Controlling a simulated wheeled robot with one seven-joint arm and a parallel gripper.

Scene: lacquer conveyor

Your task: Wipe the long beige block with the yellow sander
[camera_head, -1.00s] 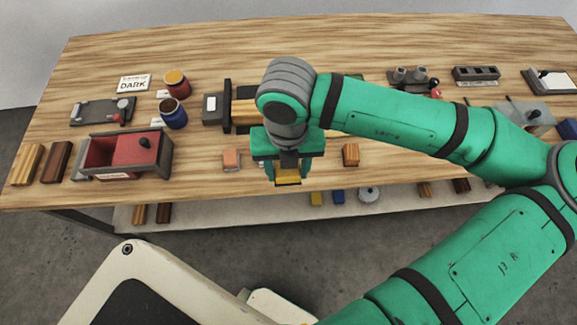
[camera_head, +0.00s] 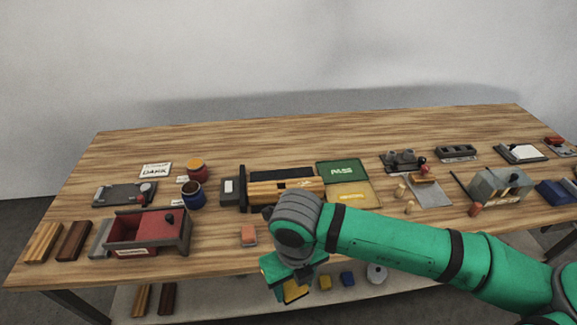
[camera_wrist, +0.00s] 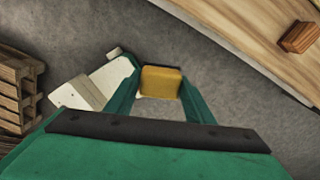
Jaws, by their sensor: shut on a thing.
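My gripper (camera_head: 290,287) is shut on the yellow sander (camera_head: 296,291), in front of the table's front edge. In the wrist view the sander (camera_wrist: 160,82) sits between the two green fingers, over the grey floor. A long beige wooden block (camera_head: 285,189) lies on the table in the dark fixture at the middle. It is beyond my gripper, and the sander is apart from it.
A red-and-grey box (camera_head: 148,232), a blue jar (camera_head: 193,194) and a red jar (camera_head: 196,170) stand at the left. A green PASS tray (camera_head: 342,172) and a yellow tray (camera_head: 350,196) are right of the block. A pinkish block (camera_head: 248,235) lies near the front edge.

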